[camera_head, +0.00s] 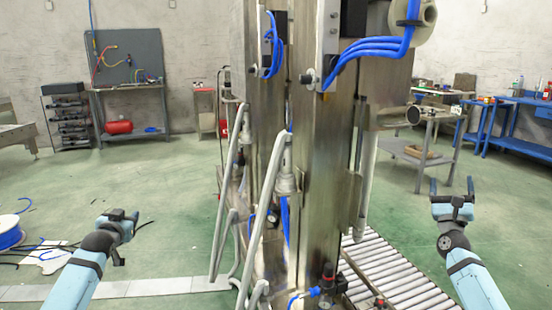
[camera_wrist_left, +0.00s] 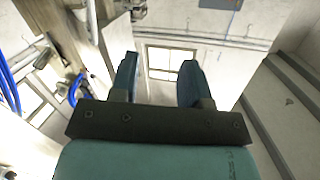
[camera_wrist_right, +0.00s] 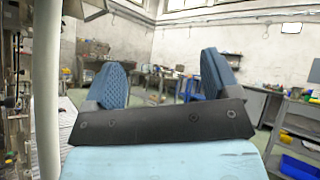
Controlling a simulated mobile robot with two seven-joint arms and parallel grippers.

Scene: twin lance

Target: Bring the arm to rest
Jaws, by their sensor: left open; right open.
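My left gripper (camera_head: 128,217) is raised at the lower left of the head view, over the green floor, open and empty. In the left wrist view its two blue fingers (camera_wrist_left: 157,80) stand apart with nothing between them. My right gripper (camera_head: 452,188) is raised at the right of the head view, fingers up, open and empty. In the right wrist view its two blue fingers (camera_wrist_right: 160,80) stand wide apart with only the room behind them. Both grippers are clear of the machine between them.
A tall steel machine (camera_head: 328,170) with bent grey tube handles (camera_head: 258,215) fills the middle. A roller conveyor (camera_head: 382,275) lies right of its foot. A grey trolley (camera_head: 415,155) and blue benches (camera_head: 490,125) stand behind.

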